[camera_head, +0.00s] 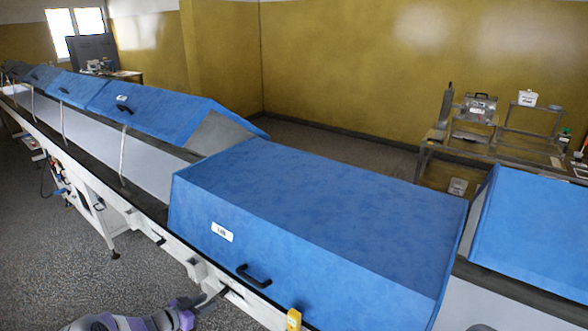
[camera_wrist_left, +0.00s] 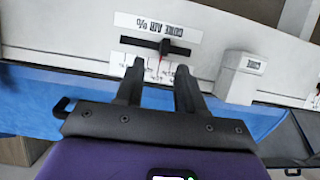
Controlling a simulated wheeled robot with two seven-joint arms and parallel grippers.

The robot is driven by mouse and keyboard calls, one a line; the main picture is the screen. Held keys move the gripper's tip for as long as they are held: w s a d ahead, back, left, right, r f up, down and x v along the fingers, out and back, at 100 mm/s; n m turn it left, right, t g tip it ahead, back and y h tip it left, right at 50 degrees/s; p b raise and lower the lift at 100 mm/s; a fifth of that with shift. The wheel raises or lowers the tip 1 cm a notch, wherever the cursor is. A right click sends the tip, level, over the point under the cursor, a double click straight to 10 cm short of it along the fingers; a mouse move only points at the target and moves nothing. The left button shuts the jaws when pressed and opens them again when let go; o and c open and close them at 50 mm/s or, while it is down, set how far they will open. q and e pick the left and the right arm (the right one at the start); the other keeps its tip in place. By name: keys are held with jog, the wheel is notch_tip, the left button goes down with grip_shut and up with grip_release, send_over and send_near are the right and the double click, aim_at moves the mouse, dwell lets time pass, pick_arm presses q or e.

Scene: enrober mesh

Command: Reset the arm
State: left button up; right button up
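My left gripper (camera_head: 213,298) is low in the head view, beside the white front rail of the machine, below the blue hood with the black handle. In the left wrist view its two dark fingers (camera_wrist_left: 159,74) stand apart with nothing between them, so it is open. My right gripper is not in view.
A large blue hood (camera_head: 320,205) with a black handle (camera_head: 253,276) covers the line. A white block (camera_wrist_left: 241,77) juts from the panel right of the fingers. A yellow part (camera_head: 294,319) sits on the rail. A cluttered workbench (camera_head: 490,140) stands behind; grey floor (camera_head: 60,265) is open at left.

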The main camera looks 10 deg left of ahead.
pick_arm(q)
jog(key=s+d+f+n+g, duration=0.1)
jog(key=s+d+f+n, duration=0.1)
jog(key=s+d+f, duration=0.3)
jog(key=s+d+f+n+g+y, duration=0.1)
jog(key=d+f+n+g, duration=0.15)
jog(key=d, duration=0.35)
jog(key=s+d+f+n, duration=0.1)
jog(key=s+d+f, duration=0.25)
jog(key=d, duration=0.25)
jog(key=s+d+f+n+g, duration=0.1)
jog(key=s+d+g, duration=0.3)
jog(key=s, duration=0.6)
jog(key=s+d+f+n+g+y, duration=0.1)
jog(key=s+d+f+g, duration=0.2)
jog(key=s, duration=0.8)
jog(key=shift+s+d+f+g+b, duration=0.35)
jog(key=shift+d+f, duration=0.2)
jog(key=shift+d, duration=0.65)
jog(key=shift+n, duration=0.25)
